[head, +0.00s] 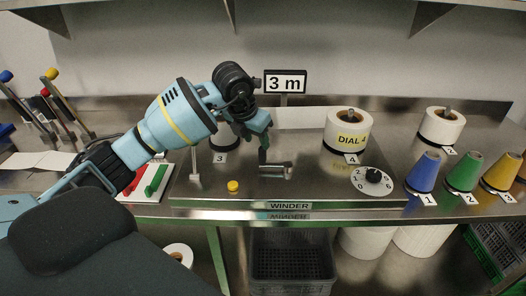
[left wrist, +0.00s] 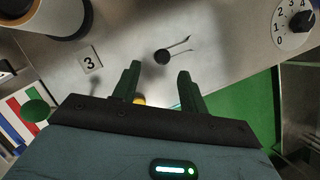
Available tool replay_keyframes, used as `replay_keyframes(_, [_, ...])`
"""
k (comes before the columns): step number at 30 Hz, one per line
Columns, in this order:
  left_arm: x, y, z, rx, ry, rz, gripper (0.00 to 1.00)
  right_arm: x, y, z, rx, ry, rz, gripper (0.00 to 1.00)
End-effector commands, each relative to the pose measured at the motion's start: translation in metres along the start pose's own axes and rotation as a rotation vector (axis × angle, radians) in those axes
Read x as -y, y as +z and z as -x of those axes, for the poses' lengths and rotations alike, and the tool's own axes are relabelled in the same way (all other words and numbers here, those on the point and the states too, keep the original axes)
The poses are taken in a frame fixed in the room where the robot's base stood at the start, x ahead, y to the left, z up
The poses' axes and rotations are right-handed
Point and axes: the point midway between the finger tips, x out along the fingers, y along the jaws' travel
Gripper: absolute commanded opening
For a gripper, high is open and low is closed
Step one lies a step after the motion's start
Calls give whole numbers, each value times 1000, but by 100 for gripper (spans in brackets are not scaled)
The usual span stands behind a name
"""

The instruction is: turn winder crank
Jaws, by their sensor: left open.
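The winder (head: 330,191) is a low metal platform on the bench with a "WINDER" label on its front edge. Its crank (head: 277,169) shows as a short metallic piece near the middle; the left wrist view shows a dark round knob with thin rods (left wrist: 163,57). My left gripper (head: 263,146) is over the winder close to the crank. In the left wrist view the gripper's green fingers (left wrist: 160,75) are apart, with the dark knob just beyond their tips and nothing visibly held. Whether a finger touches the crank cannot be told. My right gripper is not in view.
A dial (head: 372,180) and a white roll (head: 349,130) are at the winder's right. A yellow button (head: 233,186) is at its front left. A "3 m" sign (head: 285,82) stands behind. Coloured cones (head: 463,173) stand on the right. A grey crate (head: 290,258) is below.

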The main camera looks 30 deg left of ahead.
Motion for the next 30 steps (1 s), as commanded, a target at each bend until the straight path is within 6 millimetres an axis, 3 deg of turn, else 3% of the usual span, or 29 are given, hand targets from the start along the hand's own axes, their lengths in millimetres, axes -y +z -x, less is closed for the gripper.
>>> replay_keyframes(7, [1,0,-10,-1,-4,1,43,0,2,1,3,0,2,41])
replay_keyframes(21, [2,0,-72,-1,-6,1,43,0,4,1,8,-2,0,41])
replay_keyframes(30, [2,0,-79,2,-6,0,43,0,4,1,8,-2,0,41])
